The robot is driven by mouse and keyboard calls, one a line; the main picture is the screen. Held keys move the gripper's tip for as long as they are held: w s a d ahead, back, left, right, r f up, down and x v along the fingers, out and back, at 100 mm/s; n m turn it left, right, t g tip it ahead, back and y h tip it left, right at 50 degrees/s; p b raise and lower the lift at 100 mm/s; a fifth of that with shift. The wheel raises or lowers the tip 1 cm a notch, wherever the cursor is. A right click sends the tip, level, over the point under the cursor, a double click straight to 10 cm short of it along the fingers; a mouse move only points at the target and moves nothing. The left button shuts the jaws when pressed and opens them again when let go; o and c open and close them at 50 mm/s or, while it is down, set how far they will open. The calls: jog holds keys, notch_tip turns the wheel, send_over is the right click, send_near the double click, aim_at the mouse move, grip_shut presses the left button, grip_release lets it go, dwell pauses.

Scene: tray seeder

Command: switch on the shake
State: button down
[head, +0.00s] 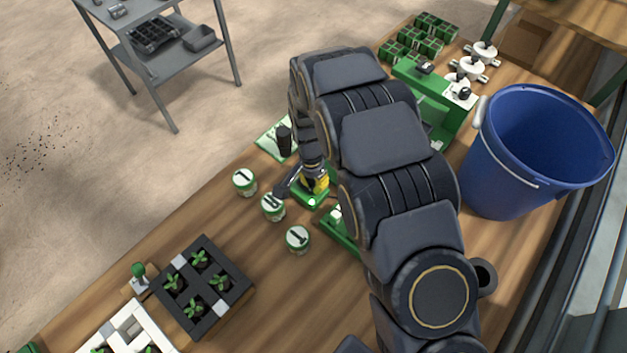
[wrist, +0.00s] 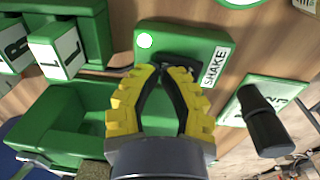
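The shake switch box (wrist: 208,38) is a green block with a white SHAKE label, a round white spot and a dark switch part (wrist: 184,60). It also shows in the head view (head: 308,201), partly behind my gripper (head: 314,180). In the wrist view, the yellow fingers of my gripper (wrist: 163,70) come together at the tips, right at the dark switch part. The tips look shut, with no object visibly held. They hide part of the switch, so I cannot tell its position or whether the tips touch it.
A black knob (wrist: 262,120) stands on a labelled plate beside the box. Several labelled green-and-white pots, one of them a round pot (head: 298,239), stand nearby. A blue bucket (head: 480,165) is at the right. A dark seedling tray (head: 240,292) is at the lower left.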

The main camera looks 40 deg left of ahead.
jog(key=shift+a+r, duration=0.35)
jog(key=shift+a, duration=0.3)
jog(key=shift+r, duration=0.3)
notch_tip(320, 180, up, 13)
jog(key=d, duration=0.2)
jog(key=shift+r, duration=0.15)
dwell(0.4)
